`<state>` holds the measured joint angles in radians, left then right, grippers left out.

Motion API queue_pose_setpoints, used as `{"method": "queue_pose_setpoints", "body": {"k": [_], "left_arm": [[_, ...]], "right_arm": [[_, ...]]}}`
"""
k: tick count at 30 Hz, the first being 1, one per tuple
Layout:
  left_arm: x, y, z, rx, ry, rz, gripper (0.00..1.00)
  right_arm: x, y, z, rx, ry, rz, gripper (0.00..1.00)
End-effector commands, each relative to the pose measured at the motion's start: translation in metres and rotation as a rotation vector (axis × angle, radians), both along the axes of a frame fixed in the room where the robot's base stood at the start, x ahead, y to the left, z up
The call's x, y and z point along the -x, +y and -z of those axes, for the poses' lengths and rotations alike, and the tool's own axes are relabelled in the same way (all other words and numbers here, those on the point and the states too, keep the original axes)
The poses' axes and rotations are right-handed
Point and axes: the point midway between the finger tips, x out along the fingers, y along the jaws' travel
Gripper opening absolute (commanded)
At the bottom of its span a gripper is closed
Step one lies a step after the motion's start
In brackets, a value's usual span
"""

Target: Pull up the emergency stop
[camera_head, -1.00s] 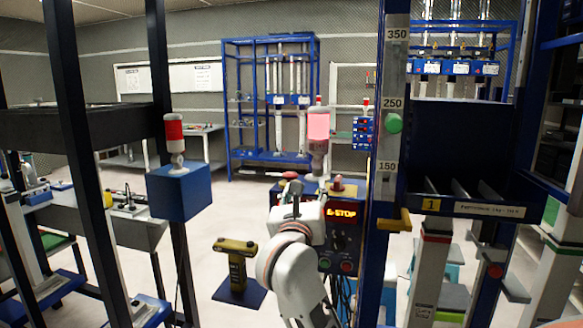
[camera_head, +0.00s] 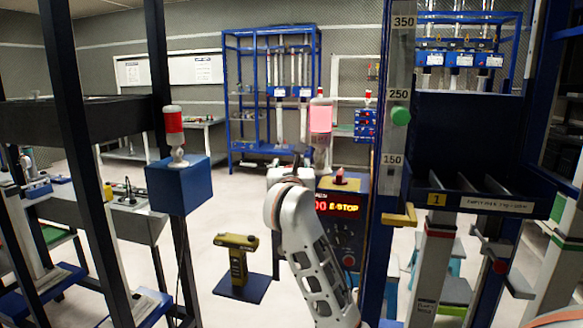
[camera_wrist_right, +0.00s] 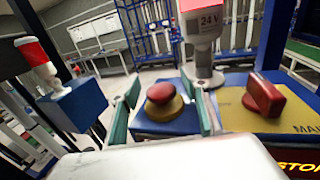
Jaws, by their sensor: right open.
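The emergency stop button (camera_wrist_right: 160,93) is a red mushroom head on a yellow collar, on the blue top of a control box in the right wrist view. My right gripper (camera_wrist_right: 160,78) is open, with one teal-padded finger on each side of the button; I cannot tell whether they touch it. In the head view my right gripper (camera_head: 297,157) is over the left part of the control box (camera_head: 355,235) and hides the button. My left gripper is not in view.
A red handle (camera_wrist_right: 263,95) stands on a yellow plate right of the button. A signal lamp (camera_head: 320,120) rises behind the box. A blue post is close at the right. A blue box with a red-and-white lamp (camera_head: 178,186) and a yellow-topped stand (camera_head: 238,262) are at the left.

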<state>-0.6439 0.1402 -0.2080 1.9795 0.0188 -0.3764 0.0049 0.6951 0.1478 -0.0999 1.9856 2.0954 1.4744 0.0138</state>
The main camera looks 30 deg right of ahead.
Motion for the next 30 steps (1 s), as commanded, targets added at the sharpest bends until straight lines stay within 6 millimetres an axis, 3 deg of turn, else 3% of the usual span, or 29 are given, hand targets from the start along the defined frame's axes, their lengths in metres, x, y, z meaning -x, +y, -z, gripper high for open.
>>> {"method": "queue_pose_setpoints", "body": {"k": [5, 11, 21, 29, 30], "left_arm": [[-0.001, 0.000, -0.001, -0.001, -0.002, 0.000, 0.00], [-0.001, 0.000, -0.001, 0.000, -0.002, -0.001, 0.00], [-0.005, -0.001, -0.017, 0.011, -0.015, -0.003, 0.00], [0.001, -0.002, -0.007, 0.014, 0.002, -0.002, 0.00], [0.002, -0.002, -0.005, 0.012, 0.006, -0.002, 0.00]], "right_arm": [[0.000, 0.000, 0.000, 0.000, 0.000, 0.000, 0.46], [0.000, 0.000, 0.000, 0.000, 0.000, 0.000, 0.00], [0.001, 0.000, -0.017, -0.001, -0.003, 0.000, 0.00], [0.001, 0.000, -0.017, 0.003, -0.005, 0.001, 0.00], [0.001, 0.000, -0.017, 0.003, -0.005, 0.001, 0.33]]}}
